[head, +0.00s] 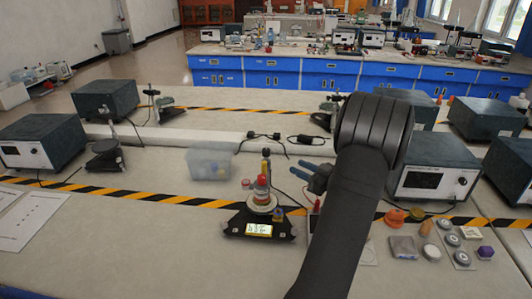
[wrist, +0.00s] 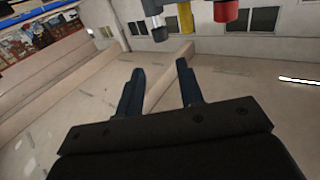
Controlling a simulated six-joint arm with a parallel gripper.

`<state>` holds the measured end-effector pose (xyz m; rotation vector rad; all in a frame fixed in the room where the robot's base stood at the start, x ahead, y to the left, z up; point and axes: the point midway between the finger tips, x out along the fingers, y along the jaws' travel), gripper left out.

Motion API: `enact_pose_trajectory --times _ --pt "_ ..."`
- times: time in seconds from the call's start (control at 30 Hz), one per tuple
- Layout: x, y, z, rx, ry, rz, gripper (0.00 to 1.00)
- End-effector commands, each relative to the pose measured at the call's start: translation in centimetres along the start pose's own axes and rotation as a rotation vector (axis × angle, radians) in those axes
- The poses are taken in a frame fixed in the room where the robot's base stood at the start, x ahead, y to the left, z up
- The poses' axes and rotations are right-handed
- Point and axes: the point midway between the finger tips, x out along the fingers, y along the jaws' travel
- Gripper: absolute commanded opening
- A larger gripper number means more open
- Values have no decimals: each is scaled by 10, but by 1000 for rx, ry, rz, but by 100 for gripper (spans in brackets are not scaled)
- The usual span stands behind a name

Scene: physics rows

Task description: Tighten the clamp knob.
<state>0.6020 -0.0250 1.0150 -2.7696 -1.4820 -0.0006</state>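A black-based device (head: 270,222) with a lit display stands at the middle of the bench in the head view. A pale round plate and red and yellow upright parts (head: 262,188) sit on it. I cannot tell which part is the clamp knob. In the wrist view a red cylinder (wrist: 226,10), a yellow part (wrist: 186,16) and a silver post with a black tip (wrist: 154,20) show at the top edge, beyond my fingers. My gripper (head: 302,168) is to the right of the device, apart from it. Its fingers (wrist: 160,66) are spread with nothing between them.
A clear plastic box (head: 209,163) stands left of the device. Grey instrument boxes (head: 432,170) stand at both sides. An orange round part (head: 396,217) and several small pieces lie at the right, by my arm. Black cables (head: 285,138) lie behind.

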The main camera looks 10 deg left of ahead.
Motion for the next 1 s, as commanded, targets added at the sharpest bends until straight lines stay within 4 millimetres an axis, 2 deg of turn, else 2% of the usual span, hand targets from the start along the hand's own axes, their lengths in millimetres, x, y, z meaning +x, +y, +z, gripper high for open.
enact_pose_trajectory --times 0.4,0.6,0.8,1.0 --pt "93 -2 1 0 0 -4 34" --pt "129 -1 0 -1 0 -3 34" --pt "147 -1 0 0 0 -1 34" --pt "151 0 0 0 -1 0 34"
